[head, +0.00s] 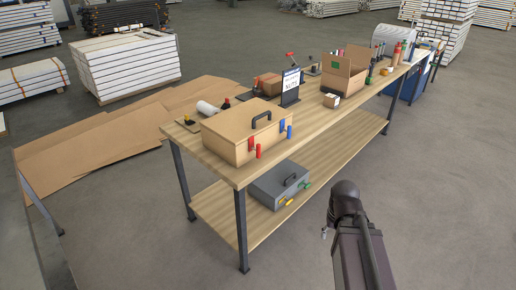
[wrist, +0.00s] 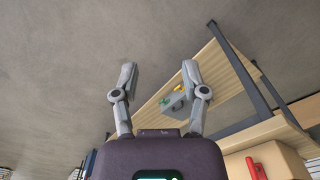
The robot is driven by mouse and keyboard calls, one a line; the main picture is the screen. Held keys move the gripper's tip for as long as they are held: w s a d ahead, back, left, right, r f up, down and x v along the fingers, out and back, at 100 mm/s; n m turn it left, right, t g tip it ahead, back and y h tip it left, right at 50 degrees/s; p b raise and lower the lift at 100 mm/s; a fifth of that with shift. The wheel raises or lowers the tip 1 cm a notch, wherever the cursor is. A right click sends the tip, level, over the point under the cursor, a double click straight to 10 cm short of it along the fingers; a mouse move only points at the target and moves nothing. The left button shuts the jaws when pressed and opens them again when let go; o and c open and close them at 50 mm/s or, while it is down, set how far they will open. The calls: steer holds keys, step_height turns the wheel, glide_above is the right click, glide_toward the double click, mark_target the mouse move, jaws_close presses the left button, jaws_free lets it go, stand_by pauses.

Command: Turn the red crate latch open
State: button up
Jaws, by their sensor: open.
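A tan crate (head: 225,140) with a black handle stands on the near end of the wooden workbench. Its red latch (head: 254,148) is on the front face, left of a blue latch (head: 285,130). The red parts point roughly upright; whether the latch is turned cannot be told. My gripper shows in the wrist view (wrist: 158,74) with its fingers wide apart and nothing between them. In that view the crate (wrist: 280,158) is at the lower right corner with the red latch (wrist: 254,169) at the bottom edge. My gripper is well apart from the crate.
A grey case (head: 277,188) with yellow and green latches lies on the lower shelf (head: 225,210); it also shows between my fingers (wrist: 176,102). An open carton (head: 343,76) and a sign (head: 291,84) stand farther along the workbench. The floor in front is clear.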

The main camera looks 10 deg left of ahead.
steer(key=shift+o, duration=0.6)
steer(key=m+t+y+b, duration=0.1)
steer(key=m+y+b, duration=1.6)
steer(key=m+y, duration=0.15)
glide_toward(258, 148)
steer(key=d, duration=0.4)
steer(key=shift+w+a+h, duration=0.1)
steer(key=shift+w+h, duration=0.15)
steer(key=a, duration=0.9)
steer(key=w+a, duration=0.1)
steer(key=a, duration=0.3)
steer(key=shift+a, duration=0.4)
